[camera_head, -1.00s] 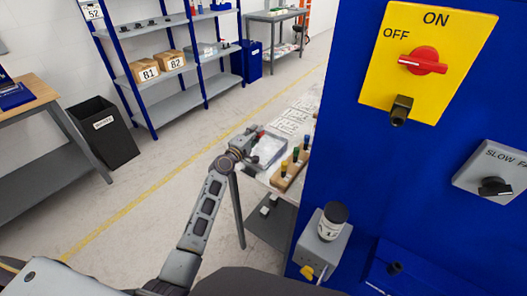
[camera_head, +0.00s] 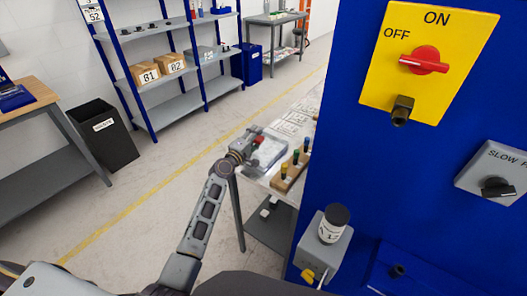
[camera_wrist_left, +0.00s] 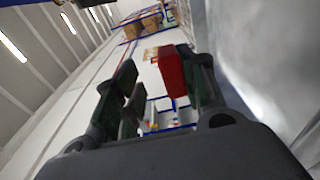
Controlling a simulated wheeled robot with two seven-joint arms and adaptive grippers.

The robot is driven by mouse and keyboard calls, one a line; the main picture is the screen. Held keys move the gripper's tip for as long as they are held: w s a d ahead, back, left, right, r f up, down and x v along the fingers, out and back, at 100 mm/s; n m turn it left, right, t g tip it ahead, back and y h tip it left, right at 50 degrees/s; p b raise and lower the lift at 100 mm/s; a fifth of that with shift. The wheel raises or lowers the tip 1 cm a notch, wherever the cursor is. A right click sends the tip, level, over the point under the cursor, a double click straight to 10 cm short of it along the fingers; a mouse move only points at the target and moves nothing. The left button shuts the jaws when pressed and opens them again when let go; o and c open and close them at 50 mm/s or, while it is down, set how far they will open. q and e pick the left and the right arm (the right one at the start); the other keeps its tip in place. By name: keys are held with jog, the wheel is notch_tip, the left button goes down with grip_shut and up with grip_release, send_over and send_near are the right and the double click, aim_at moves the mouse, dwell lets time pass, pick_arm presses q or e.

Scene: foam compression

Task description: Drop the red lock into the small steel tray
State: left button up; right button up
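The red lock (camera_head: 259,140) shows as a small red spot at the tip of my left gripper (camera_head: 248,142), over the small steel tray (camera_head: 270,154) on the table. In the left wrist view my left gripper (camera_wrist_left: 160,88) has its dark fingers apart. The red lock (camera_wrist_left: 172,72) is beside the right-hand finger, with a clear gap to the left-hand finger. I cannot tell whether it touches that finger or the tray. The gripper hides part of the tray. My right gripper is not in view.
A wooden block (camera_head: 288,176) with coloured-handled pieces stands right of the tray. White outlined markings (camera_head: 292,124) lie behind it. The large blue panel (camera_head: 335,150) borders the table on the right. A black bin (camera_head: 104,138) stands on the floor at left.

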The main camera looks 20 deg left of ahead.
pick_arm(q)
jog(key=shift+v, duration=6)
jog(key=shift+s, duration=0.1)
